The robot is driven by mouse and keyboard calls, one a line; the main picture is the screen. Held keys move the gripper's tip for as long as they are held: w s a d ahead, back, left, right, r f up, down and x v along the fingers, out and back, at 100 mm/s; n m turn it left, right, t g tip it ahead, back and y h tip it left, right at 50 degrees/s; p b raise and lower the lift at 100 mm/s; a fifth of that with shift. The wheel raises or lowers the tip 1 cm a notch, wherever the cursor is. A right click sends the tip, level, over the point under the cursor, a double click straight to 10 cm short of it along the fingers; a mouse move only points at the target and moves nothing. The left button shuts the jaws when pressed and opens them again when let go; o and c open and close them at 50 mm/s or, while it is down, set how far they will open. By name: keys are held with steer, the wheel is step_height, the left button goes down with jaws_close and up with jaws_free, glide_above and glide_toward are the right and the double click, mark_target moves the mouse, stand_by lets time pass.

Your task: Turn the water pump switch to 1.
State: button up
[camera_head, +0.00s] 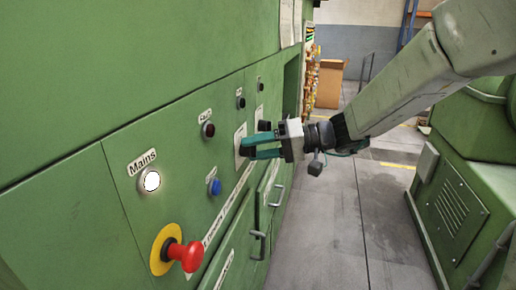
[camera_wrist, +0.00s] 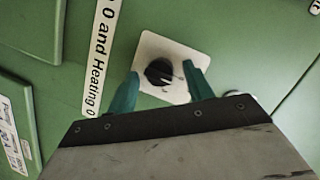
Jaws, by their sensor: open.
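My gripper (camera_head: 246,147) has teal fingers and reaches in from the right to the green control panel. Its fingertips are at a white switch plate (camera_head: 239,135). In the wrist view, a black rotary knob (camera_wrist: 160,71) with a pale pointer mark sits on a white plate (camera_wrist: 150,43). The open fingers are on either side of this knob, with no clear grip on it. I cannot tell whether they touch it. No readable label in view names it as the water pump switch, and its number markings cannot be read.
The panel also holds a lit white Mains button (camera_head: 149,180), a blue button (camera_head: 214,187) and a red mushroom button (camera_head: 185,253) sticking out on yellow. Another black knob (camera_head: 264,126) is just beyond the fingers. Metal handles (camera_head: 257,245) project below. Clear floor lies to the right.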

steer(key=c, duration=0.9)
steer(key=shift+c, duration=0.2)
steer(key=m+y, duration=0.1)
steer(key=m, duration=0.1)
steer(key=m+g, duration=0.1)
steer(key=m, duration=0.2)
steer(key=shift+w+f+y, duration=0.1)
steer(key=shift+f+y, duration=0.1)
steer(key=shift+y, duration=0.2)
steer(key=m, duration=0.2)
steer(key=m+y, duration=0.1)
steer(key=m, duration=0.2)
steer(key=shift+f+m+y, duration=0.15)
steer(key=shift+m+y, duration=0.15)
